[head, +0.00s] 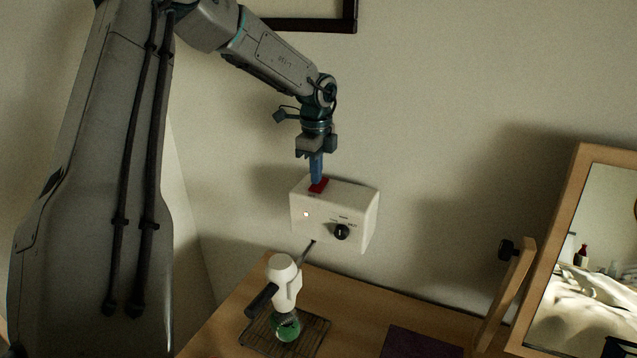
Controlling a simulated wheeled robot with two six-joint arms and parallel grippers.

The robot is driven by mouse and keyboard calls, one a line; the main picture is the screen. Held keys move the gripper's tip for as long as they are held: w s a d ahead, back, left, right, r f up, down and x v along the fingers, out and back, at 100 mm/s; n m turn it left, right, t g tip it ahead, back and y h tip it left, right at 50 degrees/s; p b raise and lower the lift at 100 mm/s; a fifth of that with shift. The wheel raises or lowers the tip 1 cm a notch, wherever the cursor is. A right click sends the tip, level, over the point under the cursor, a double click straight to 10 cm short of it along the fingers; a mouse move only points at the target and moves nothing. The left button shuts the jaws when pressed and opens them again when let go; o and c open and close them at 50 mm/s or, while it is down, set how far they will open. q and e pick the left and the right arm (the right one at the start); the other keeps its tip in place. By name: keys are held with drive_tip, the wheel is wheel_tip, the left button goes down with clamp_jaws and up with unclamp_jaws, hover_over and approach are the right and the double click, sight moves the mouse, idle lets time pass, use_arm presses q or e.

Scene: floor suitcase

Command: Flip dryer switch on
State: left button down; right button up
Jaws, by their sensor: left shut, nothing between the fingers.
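A white box (358,205) is mounted on the wall above the table. The switch's exact tilt is hard to tell. My right gripper is not in view.
Below the box, a white device with a black part (284,272) stands over a round vessel of green liquid (287,327) on a dark rack (255,336). A wood-framed mirror (553,250) stands at the right. A dark purple mat (420,343) lies on the wooden table (360,308).

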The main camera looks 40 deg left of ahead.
sight(316, 188)
use_arm(q)
wheel_tip(316, 188, up, 6)
drive_tip(key=shift+s+f+p, duration=0.1)
drive_tip(key=shift+p, duration=0.35)
idle(0.7)
